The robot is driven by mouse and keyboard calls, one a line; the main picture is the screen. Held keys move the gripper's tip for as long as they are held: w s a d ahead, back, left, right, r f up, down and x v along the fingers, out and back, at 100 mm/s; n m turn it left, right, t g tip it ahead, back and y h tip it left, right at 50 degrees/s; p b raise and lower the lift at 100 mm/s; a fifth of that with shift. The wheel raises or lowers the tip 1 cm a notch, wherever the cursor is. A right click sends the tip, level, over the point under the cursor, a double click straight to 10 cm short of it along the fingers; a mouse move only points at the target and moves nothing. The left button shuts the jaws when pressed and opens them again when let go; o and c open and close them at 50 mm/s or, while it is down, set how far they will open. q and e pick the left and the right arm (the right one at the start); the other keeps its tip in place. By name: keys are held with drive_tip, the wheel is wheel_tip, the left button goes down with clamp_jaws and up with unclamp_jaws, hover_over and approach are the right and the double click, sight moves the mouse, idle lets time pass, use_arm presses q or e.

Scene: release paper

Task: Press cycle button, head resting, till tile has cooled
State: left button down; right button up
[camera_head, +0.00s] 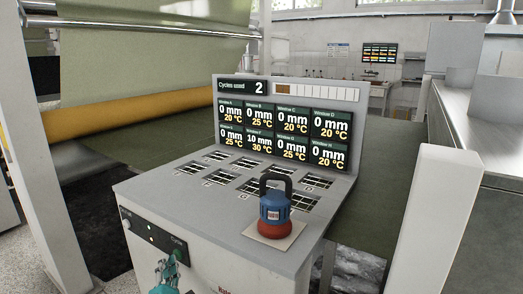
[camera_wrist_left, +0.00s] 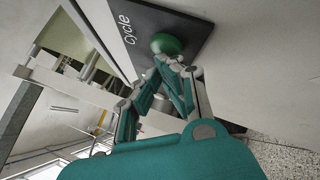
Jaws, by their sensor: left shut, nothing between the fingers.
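The green cycle button (camera_wrist_left: 166,43) sits on a dark panel labelled "cycle" in the left wrist view; in the head view it shows on the console's front (camera_head: 179,256). My left gripper (camera_wrist_left: 172,62) is shut and empty, its fingertips right at the button; whether they press it I cannot tell. It also shows in the head view (camera_head: 172,262). The blue and red head (camera_head: 275,212) with a black handle stands upright on a pale square tile (camera_head: 274,244) on the console top. My right gripper is out of view.
The display (camera_head: 285,121) reads "Cycles used 2"; Window F reads 10 mm, 30 °C, the other windows 0 mm at 20 or 25 °C. Slotted grilles (camera_head: 250,184) lie on the console top. White posts (camera_head: 432,215) stand on both sides. A yellow roller (camera_head: 110,121) is behind.

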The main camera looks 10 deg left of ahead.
use_arm(q)
drive_tip(key=s+a+p, duration=0.1)
drive_tip(key=s+a, duration=0.1)
drive_tip(key=s, duration=0.4)
drive_tip(key=shift+a, duration=0.25)
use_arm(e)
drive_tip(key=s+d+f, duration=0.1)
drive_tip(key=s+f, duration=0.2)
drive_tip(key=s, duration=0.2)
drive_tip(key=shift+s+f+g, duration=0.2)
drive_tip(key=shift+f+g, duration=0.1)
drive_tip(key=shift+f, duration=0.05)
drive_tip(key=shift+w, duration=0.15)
